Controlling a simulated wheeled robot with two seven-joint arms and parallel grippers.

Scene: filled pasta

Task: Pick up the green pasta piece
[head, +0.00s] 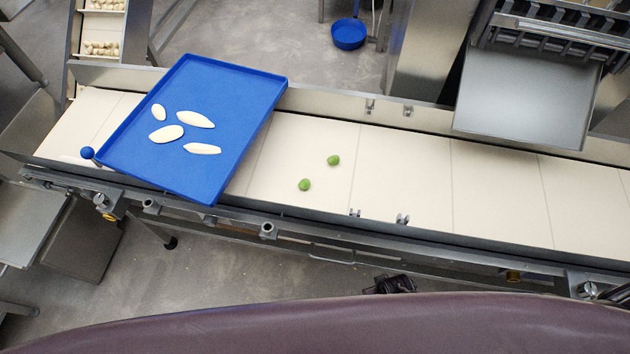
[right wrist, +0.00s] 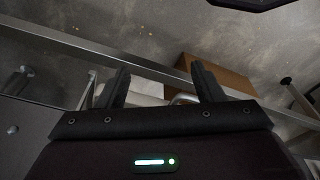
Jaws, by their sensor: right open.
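Two small green pasta pieces lie on the cream conveyor belt (head: 410,175). One green piece (head: 334,160) is farther back, and the other green piece (head: 305,184) is nearer and slightly left; they are apart from each other. My right gripper (right wrist: 161,80) shows in the right wrist view with its two dark fingers apart and nothing between them. No pasta shows in that view, so the gripper is away from the green pieces. My left gripper is not in view.
A blue tray (head: 240,90) rests across the belt's left part, holding several pale pasta pieces (head: 166,133). A metal chute (head: 525,100) overhangs the belt at the back right. Metal rails edge the belt. The belt right of the green pieces is clear. A brown box (right wrist: 217,78) shows in the wrist view.

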